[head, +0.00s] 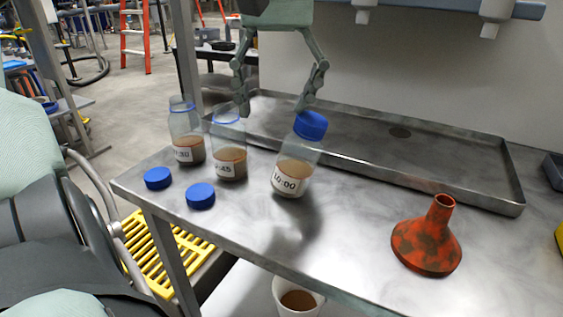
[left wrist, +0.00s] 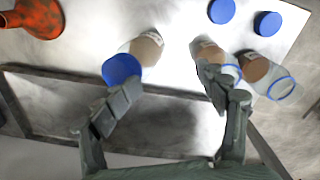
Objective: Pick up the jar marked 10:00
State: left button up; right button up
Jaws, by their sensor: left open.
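The jar marked 10:00 (head: 289,180) stands on the metal bench with its blue cap on and brown liquid in its lower part. Its label faces the head camera. In the left wrist view the jar (left wrist: 147,47) shows at upper centre, its cap toward my gripper. My left gripper (head: 272,110) is open and empty, its fingers pointing down behind the jars. One fingertip appears beside the 10:00 jar's cap, the other by the mouth of the uncapped middle jar (head: 229,163); contact cannot be told. It also shows in the left wrist view (left wrist: 170,85). My right gripper is not in view.
Another uncapped jar (head: 187,149) stands at left. Two blue caps (head: 158,178) (head: 200,196) lie near the bench's left edge. A shallow metal tray (head: 440,195) lies behind the jars. A rusty red funnel (head: 427,245) stands at right. A white container (head: 298,297) is below the bench.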

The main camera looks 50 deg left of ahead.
aim_at(299, 156)
pick_arm(q)
jog(key=f, duration=0.8)
jog(key=shift+d, duration=0.2)
jog(key=shift+w, duration=0.1)
grip_shut()
jog(key=shift+r, duration=0.1)
dwell(0.6)
